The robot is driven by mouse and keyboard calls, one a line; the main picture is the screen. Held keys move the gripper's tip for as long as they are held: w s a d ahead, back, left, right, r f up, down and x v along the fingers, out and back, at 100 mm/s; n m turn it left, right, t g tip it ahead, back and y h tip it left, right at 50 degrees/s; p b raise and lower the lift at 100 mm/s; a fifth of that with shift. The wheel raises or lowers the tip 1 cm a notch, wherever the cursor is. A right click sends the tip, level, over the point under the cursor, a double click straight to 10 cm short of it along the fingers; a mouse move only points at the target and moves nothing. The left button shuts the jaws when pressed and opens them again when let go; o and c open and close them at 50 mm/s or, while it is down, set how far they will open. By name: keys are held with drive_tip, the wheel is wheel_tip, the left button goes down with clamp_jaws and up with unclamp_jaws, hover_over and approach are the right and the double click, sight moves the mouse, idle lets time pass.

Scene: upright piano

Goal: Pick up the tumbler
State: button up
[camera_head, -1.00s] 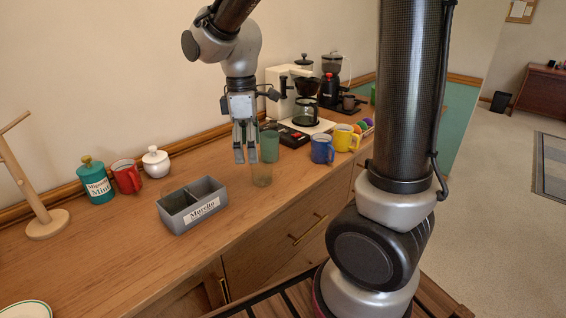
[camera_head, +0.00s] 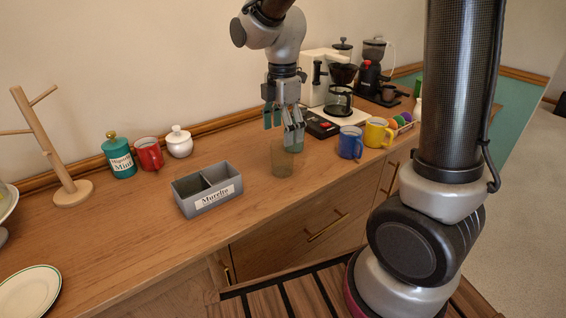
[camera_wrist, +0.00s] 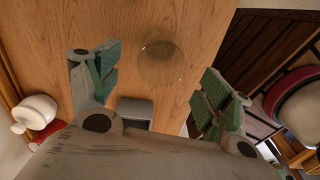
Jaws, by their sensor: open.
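A clear, faintly amber tumbler (camera_head: 283,160) stands upright on the wooden counter, right of the grey box. In the wrist view it is a faint round outline (camera_wrist: 160,62) between the spread fingers, beyond their tips. My gripper (camera_head: 281,132) is open and empty, pointing down above and slightly behind the tumbler in the head view. Its green-padded fingers also show in the wrist view (camera_wrist: 158,70). I cannot tell the exact height of the gripper above either glass.
The two-compartment grey box (camera_head: 208,197) is left of the tumbler. A blue mug (camera_head: 351,143) and yellow mug (camera_head: 377,132) stand to the right, the coffee maker (camera_head: 318,77) behind. A red mug (camera_head: 149,154) and white sugar bowl (camera_head: 179,142) are farther left. Counter in front of the tumbler is clear.

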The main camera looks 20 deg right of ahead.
sight(283, 159)
wheel_tip(283, 159, down, 5)
drive_tip(key=shift+s+r, duration=0.1)
drive_tip(key=shift+c, duration=0.2)
